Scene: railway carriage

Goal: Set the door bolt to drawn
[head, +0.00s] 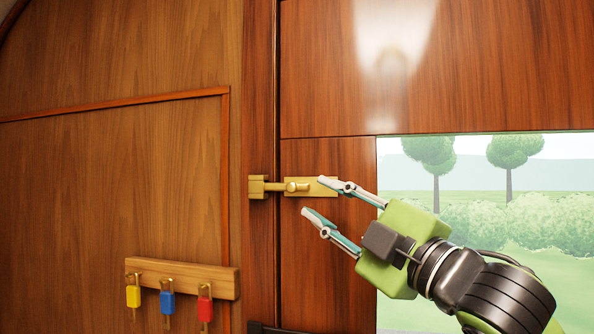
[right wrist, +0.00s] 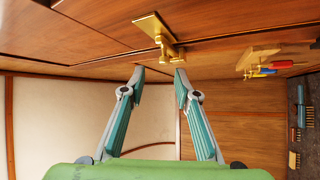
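The brass door bolt (head: 311,187) is mounted on the wooden door, with its plate, a round knob and a rod. The rod reaches left across the door's edge to the brass keeper (head: 257,187) on the frame and appears to enter it. The bolt also shows at the top of the right wrist view (right wrist: 150,24). My right gripper (head: 314,197) is open and empty. In the head view its upper fingertip overlaps the plate's right end and the lower one is below the plate; contact cannot be told. My left gripper is not in view.
A wooden rack (head: 190,276) with yellow, blue and red tagged hooks is on the wall at lower left. A window (head: 490,210) fills the door's right side. A dark fitting (head: 265,328) shows at the bottom edge. The door face around the bolt is clear.

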